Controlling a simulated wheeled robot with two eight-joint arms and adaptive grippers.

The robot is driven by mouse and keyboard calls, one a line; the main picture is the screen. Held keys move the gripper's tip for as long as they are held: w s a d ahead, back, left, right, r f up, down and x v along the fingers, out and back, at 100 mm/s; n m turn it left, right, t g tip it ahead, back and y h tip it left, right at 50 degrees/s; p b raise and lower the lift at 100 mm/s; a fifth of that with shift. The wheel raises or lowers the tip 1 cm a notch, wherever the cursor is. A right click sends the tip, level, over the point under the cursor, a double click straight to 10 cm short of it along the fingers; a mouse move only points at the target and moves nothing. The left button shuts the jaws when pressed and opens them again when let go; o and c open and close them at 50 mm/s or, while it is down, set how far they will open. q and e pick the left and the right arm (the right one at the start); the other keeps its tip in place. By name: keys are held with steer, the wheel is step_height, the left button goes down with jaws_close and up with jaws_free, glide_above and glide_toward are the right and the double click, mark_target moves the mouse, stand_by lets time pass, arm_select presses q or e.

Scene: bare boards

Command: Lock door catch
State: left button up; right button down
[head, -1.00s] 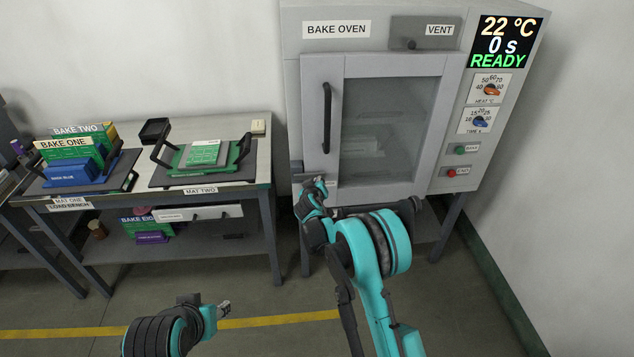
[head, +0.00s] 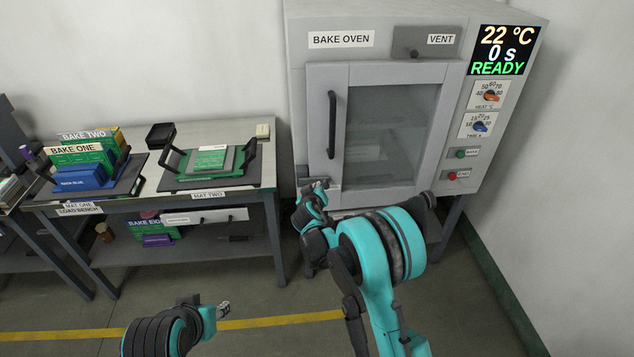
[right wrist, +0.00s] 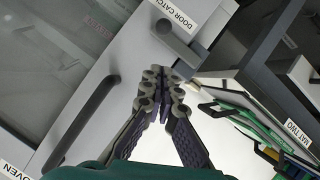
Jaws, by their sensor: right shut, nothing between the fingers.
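The bake oven door (head: 350,120) looks closed, with its dark vertical handle (head: 332,125) on the left side. In the right wrist view the door catch (right wrist: 178,44) is a grey lever with a round pivot, below the DOOR CATCH label (right wrist: 172,14). The lever slants across the seam between the door and the oven's side frame. My right gripper (right wrist: 162,82) is shut and empty, its fingertips close to the catch; I cannot tell whether they touch. In the head view my right gripper (head: 316,186) is at the door's lower left corner. My left gripper (head: 222,310) hangs low over the floor, apart from everything.
The load bench (head: 140,200) stands left of the oven, with mats, a green board stack (head: 210,160) and blue rack (head: 85,178). The bench's right end is near my right gripper. The oven panel (head: 485,120) is at the right. The floor in front is clear.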

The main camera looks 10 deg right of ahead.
steer(key=v, duration=0.4)
steer(key=shift+a+p, duration=0.2)
steer(key=shift+p, duration=0.15)
steer(key=s+d+r+m+g, duration=0.1)
steer(key=s+d+r+g, duration=0.1)
steer(key=s+d+r, duration=0.45)
steer(key=s+d+r+m+g, duration=0.15)
steer(key=s+r, duration=0.25)
steer(key=s, duration=0.5)
steer(key=s+d+f+g+y, duration=0.1)
steer(key=s+f+g+y, duration=0.1)
steer(key=s, duration=2.2)
steer(key=shift+s+d+m+y, duration=0.15)
steer(key=shift+s+m+y, duration=0.25)
steer(key=shift+y, duration=0.1)
